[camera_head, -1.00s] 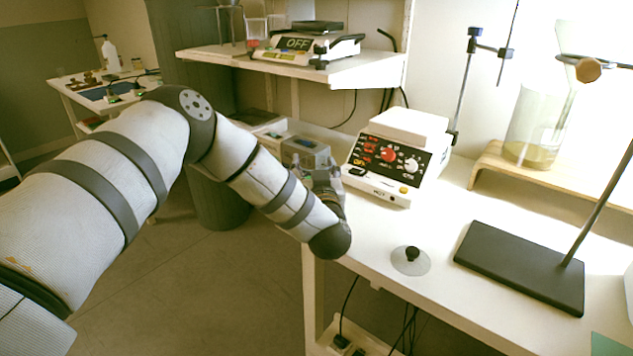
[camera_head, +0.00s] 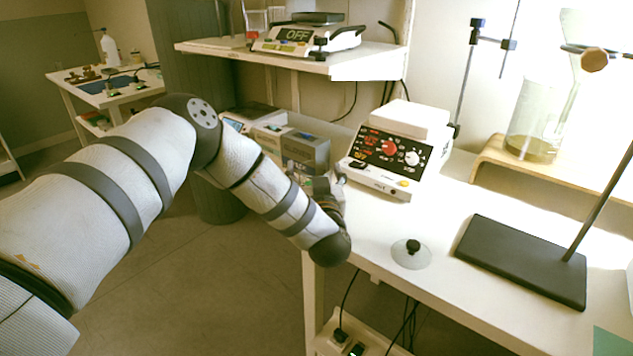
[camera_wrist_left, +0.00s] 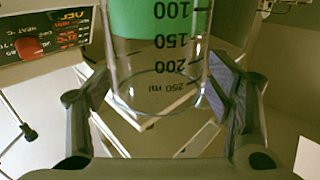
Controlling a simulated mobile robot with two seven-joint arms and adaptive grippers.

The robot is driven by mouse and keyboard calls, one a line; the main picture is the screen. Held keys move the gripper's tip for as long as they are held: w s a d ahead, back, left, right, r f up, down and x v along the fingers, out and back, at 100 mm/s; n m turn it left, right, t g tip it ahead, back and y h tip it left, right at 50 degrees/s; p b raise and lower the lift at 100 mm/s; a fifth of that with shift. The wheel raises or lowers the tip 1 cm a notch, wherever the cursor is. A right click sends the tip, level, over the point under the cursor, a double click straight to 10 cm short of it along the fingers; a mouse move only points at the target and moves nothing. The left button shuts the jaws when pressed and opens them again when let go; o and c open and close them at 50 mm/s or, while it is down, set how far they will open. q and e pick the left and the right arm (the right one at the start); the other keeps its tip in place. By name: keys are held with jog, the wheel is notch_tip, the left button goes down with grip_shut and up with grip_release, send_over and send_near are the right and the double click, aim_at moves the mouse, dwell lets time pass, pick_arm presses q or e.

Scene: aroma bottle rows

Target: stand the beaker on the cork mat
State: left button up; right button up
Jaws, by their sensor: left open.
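A clear glass beaker (camera_wrist_left: 158,62) with printed volume marks and green contents shows in the left wrist view, its round rim low in the picture. My left gripper (camera_wrist_left: 160,88) is open, with one finger on each side of the beaker. I cannot tell whether either finger touches the glass. In the head view my left gripper (camera_head: 326,188) is over the bench's left edge, in front of the hotplate, and I cannot make out the beaker there. I see no cork mat in either view. My right gripper is not in view.
A white hotplate (camera_head: 388,155) stands behind my gripper, with a grey box (camera_head: 305,150) to its left. A disc with a black knob (camera_head: 411,251) lies near the bench's front edge. A dark stand base (camera_head: 520,262) and a wooden riser (camera_head: 495,155) are at right.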

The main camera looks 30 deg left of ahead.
pick_arm(q)
jog(key=v, duration=1.1)
jog(key=shift+s+d+p, duration=0.2)
jog(key=shift+p, duration=0.25)
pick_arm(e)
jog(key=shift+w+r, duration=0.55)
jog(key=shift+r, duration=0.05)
